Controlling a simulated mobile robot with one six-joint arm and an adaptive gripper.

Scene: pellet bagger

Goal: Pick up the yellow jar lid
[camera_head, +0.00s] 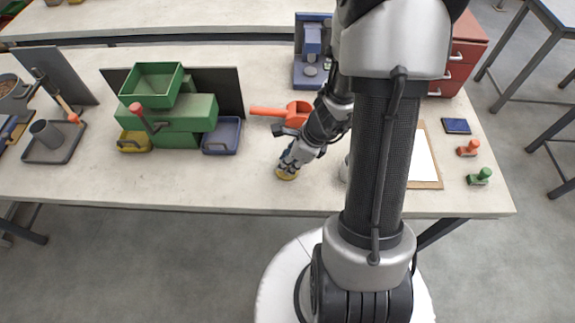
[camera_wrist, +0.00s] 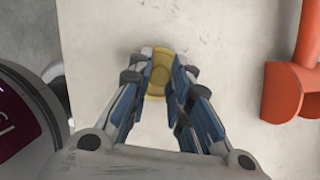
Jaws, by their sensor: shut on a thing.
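The yellow jar lid (camera_wrist: 160,74) is a small round disc, seen between my fingertips in the wrist view. My gripper (camera_wrist: 160,84) is shut on it, with one finger on each side. In the head view the yellow jar lid (camera_head: 288,174) shows under my gripper (camera_head: 290,166), at the front part of the workbench. The fingers hide part of the lid's sides. I cannot tell whether the lid still touches the bench top.
An orange scoop (camera_head: 298,112) lies just behind my gripper; it also shows at right in the wrist view (camera_wrist: 290,90). A green bagger (camera_head: 170,112) with a blue tray (camera_head: 222,136) stands to the left. A clipboard (camera_head: 424,160) lies to the right. The bench front (camera_head: 230,190) is clear.

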